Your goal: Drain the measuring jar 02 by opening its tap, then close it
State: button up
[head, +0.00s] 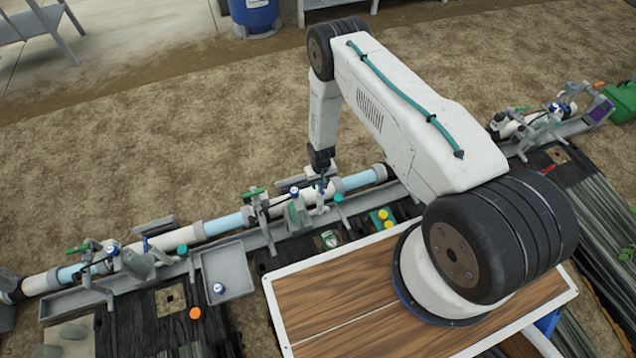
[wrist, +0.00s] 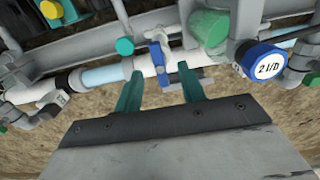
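My gripper (wrist: 160,73) is open, with two teal fingers apart near a small blue-handled tap (wrist: 157,55) on the white pipe. The handle shows between and just beyond the fingertips, and I see no grip on it. In the head view my gripper (head: 322,180) is low over the middle of the pipe line, its fingers too small to make out. A cloudy green cylinder (wrist: 210,28), possibly the measuring jar, is right of the tap. No jar number is readable. A round blue-rimmed tag (wrist: 262,62) reads something like "2 I/D".
A teal knob (wrist: 124,46) is left of the tap, and a yellow knob (wrist: 52,8) is at the upper left. A grey tray (head: 228,268) lies before the pipe. A wooden board (head: 340,300) is at the front. Soil beyond the pipe is bare.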

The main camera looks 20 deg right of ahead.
jog(key=shift+f, duration=2.1)
grip_shut()
